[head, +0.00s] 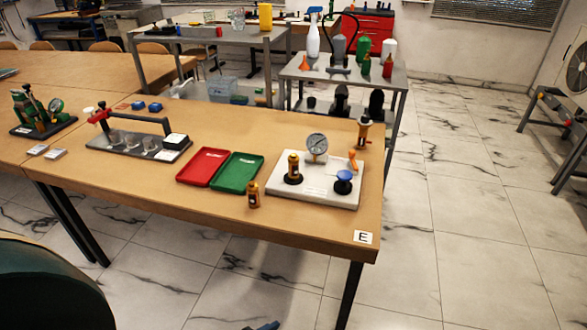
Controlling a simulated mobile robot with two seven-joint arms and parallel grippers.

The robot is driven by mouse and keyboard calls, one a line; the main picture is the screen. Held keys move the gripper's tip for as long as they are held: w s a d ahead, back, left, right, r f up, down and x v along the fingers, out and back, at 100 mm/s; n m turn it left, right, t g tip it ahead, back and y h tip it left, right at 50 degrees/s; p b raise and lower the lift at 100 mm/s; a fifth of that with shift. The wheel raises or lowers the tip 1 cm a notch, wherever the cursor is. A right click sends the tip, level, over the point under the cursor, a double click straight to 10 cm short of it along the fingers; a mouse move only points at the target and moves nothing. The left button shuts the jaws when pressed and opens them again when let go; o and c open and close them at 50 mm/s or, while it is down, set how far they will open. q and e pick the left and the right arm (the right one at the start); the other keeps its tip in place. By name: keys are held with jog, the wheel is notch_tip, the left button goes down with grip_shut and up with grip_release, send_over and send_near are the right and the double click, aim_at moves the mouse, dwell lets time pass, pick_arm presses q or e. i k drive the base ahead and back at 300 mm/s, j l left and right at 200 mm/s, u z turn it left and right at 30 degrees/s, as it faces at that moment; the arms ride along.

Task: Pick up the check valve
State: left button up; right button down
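No part is clearly labelled as the check valve. Small brass-and-dark fittings are the likely candidates. One brass fitting (253,195) stands upright on the wooden table, in front of the green tray (225,182). A similar amber-brass fitting (293,168) stands on a black base on the white rig plate (315,193). A third brass fitting with a dark foot (363,133) stands behind the plate near the table's right edge. The plate also carries a round gauge (317,144), a blue knob (344,182) and an orange lever (353,160). Neither gripper is clearly visible.
A red tray (189,178) lies left of the green one. A hand-lever rig (125,143) and a green device (38,119) stand further left. A grey bench (352,76) with bottles stands behind. The table's front right corner, marked E (363,237), is clear. Floor at right is open.

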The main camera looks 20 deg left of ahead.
aim_at(292, 159)
jog(key=i+l+u, duration=0.2)
jog(key=i, duration=0.2)
jog(key=i+l+u, duration=0.15)
jog(key=i, duration=0.25)
jog(key=i+l+u, duration=0.2)
jog(key=i, duration=0.15)
